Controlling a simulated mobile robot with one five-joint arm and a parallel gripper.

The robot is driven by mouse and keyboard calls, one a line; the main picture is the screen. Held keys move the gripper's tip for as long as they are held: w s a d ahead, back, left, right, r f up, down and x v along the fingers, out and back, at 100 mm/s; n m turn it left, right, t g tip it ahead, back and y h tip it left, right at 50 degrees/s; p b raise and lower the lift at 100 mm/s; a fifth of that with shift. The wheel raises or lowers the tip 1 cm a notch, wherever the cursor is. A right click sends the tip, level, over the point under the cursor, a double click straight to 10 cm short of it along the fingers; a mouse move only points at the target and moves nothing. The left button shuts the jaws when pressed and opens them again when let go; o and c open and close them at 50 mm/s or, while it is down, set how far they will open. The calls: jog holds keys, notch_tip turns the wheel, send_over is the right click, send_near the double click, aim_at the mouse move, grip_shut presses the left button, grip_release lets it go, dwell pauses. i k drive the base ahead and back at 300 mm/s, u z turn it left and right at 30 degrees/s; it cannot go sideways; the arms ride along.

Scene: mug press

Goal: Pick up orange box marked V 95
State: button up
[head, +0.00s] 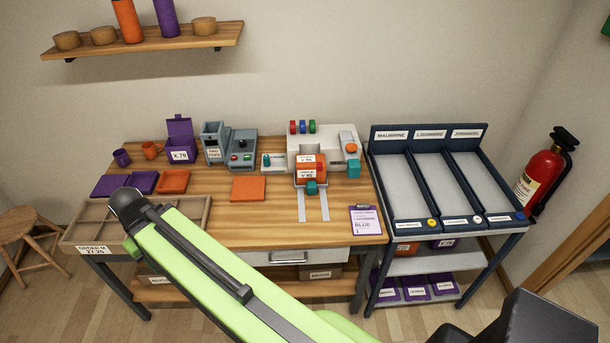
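An orange box (318,166) sits at the front of the white press machine (325,147) on the workbench. Its white labels are small and appear to read V 95. A teal part (311,188) is just in front of its lower edge. Another orange box (407,248) is on the shelf under the sorting rack, and its label is too small to read. My green arm crosses the front of the bench from lower right to upper left, well apart from the orange box on the press. My gripper does not show.
The workbench (250,220) holds an open purple box (180,145), grey machines (240,150), flat orange and purple pieces, a wooden tray (85,228) and a clipboard (366,221). The three-lane rack (428,133) stands right, its lanes empty. A fire extinguisher (543,178) is beyond.

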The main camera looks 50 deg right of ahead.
aim_at(309, 166)
jog(key=z, duration=0.05)
jog(key=i, duration=1)
jog(key=u, duration=0.05)
